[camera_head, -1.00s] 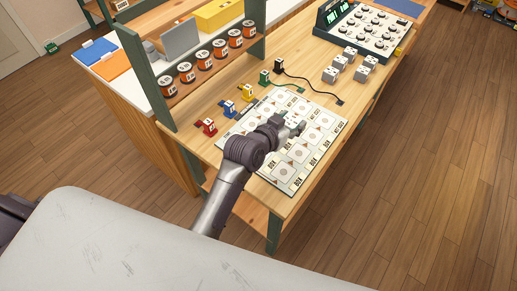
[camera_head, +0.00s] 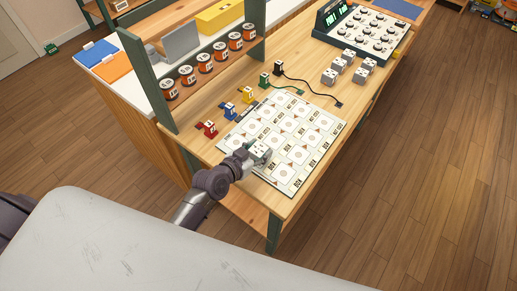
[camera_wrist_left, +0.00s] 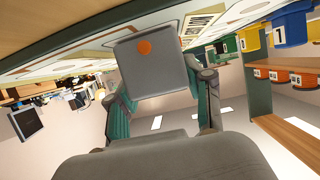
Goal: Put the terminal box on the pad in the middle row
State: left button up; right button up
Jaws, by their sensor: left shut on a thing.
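My right gripper is not in view.
Several grey terminal boxes (camera_head: 347,66) stand farther back on the table. Red (camera_head: 209,128), blue (camera_head: 230,110), yellow (camera_head: 249,95), green (camera_head: 265,80) and black (camera_head: 279,67) plugs line the mat's left side. A shelf with orange spools (camera_head: 204,62) rises behind them.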

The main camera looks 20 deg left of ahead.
pick_arm(q)
jog(key=o, duration=1.2)
jog(key=shift+f, duration=0.1)
jog(key=shift+r, duration=0.25)
jog(key=v, duration=1)
jog(key=shift+s+a+b, duration=0.1)
jog(key=shift+s+b, duration=0.2)
jog(key=shift+b, duration=0.1)
jog(key=shift+s+a+r, duration=0.2)
jog(key=shift+s+r, duration=0.2)
jog(key=shift+s, duration=0.2)
